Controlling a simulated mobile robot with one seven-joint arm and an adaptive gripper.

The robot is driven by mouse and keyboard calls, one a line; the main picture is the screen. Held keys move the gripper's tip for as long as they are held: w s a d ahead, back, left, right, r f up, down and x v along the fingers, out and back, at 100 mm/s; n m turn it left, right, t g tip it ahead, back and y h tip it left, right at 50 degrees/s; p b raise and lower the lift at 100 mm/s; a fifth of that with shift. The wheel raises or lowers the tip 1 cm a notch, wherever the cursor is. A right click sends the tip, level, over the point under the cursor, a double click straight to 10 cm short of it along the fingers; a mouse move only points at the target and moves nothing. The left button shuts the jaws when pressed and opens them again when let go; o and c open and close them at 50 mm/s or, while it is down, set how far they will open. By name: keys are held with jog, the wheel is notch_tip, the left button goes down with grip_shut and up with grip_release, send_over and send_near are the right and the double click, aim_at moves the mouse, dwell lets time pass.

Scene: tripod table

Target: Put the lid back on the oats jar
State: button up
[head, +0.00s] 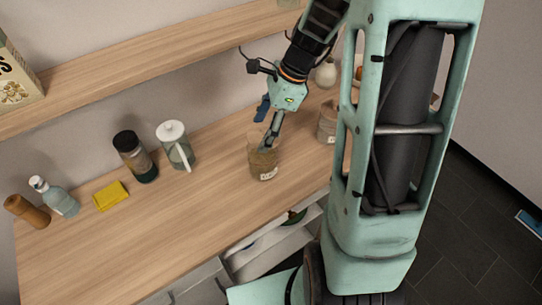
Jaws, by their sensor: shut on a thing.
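A clear jar (260,168) with brown contents and a pale label stands upright on the wooden counter, near its front edge. I take it for the oats jar, but the label is too small to read. My gripper (270,140) points down at the top of this jar, and its fingertips overlap the upper part in the picture. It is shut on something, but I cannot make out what. Whether the fingertips are inside, above or in front of the rim is unclear. I cannot pick out a lid in this view.
Another labelled jar (327,122) stands right of my gripper. Left are a white-lidded pitcher (176,147), a dark-topped jar (134,157), a yellow cloth (110,196), a spray bottle (56,197) and a brown cylinder (26,211). An open drawer (280,250) is below the counter.

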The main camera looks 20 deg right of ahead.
aim_at(260, 137)
jog(key=shift+w+r+m, duration=0.2)
jog(key=shift+w+r, duration=0.05)
jog(key=shift+w, duration=0.3)
jog(key=shift+w+r+m, duration=0.2)
jog(key=shift+w+r, duration=0.05)
jog(key=shift+w, duration=0.3)
jog(key=shift+w+f+t, duration=0.1)
jog(key=shift+t, duration=0.2)
notch_tip(260, 137, down, 4)
jog(key=b, duration=0.4)
jog(key=shift+f, duration=0.15)
jog(key=shift+f+b, duration=0.5)
jog(key=shift+f, duration=0.45)
jog(key=shift+f+p, duration=0.15)
jog(key=shift+p, duration=0.25)
dwell(0.5)
jog(key=o, duration=1.6)
